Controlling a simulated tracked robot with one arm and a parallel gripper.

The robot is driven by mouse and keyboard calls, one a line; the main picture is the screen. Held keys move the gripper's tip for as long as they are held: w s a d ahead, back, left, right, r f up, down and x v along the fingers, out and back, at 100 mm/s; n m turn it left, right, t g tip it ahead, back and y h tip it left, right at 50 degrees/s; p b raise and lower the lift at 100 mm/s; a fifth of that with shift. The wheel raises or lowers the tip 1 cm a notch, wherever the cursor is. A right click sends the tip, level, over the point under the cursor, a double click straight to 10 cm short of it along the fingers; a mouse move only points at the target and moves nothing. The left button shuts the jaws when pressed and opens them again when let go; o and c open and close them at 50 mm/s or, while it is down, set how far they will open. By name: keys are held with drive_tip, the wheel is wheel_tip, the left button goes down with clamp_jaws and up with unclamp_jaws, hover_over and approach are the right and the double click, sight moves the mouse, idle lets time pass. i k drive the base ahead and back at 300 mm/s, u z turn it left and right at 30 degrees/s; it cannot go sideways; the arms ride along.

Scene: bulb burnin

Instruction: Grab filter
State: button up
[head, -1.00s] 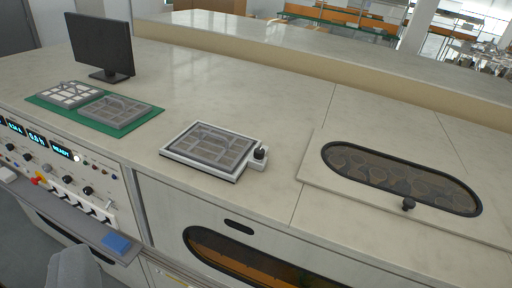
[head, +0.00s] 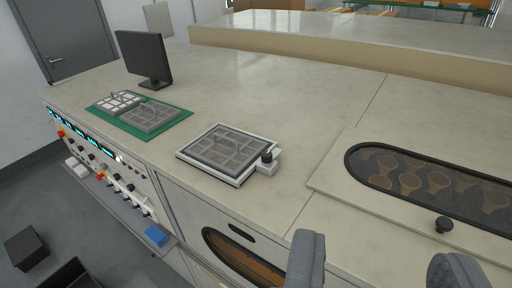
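Two flat grey framed panels, which look like filters, lie on a green mat (head: 170,137) on the counter: a lighter one with white cells (head: 115,104) on the left and a darker one (head: 150,118) with a raised handle. A similar grey gridded panel (head: 226,149) sits in a white frame nearer the middle, with a black knob (head: 267,157) at its right corner. I cannot tell which is the task's filter. My gripper (head: 382,250) shows as two grey fingers at the bottom right, wide apart, with nothing visible between them. It is apart from all the panels.
A black monitor (head: 143,58) stands behind the mat. An oval glass window (head: 430,185) with a black knob is in the counter at right. A control panel (head: 100,160) with switches and a shelf runs along the front left. The counter's middle is clear.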

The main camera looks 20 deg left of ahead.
sight(229, 152)
drive_tip(key=z, duration=0.1)
drive_tip(key=i, duration=1)
drive_tip(key=u, duration=0.1)
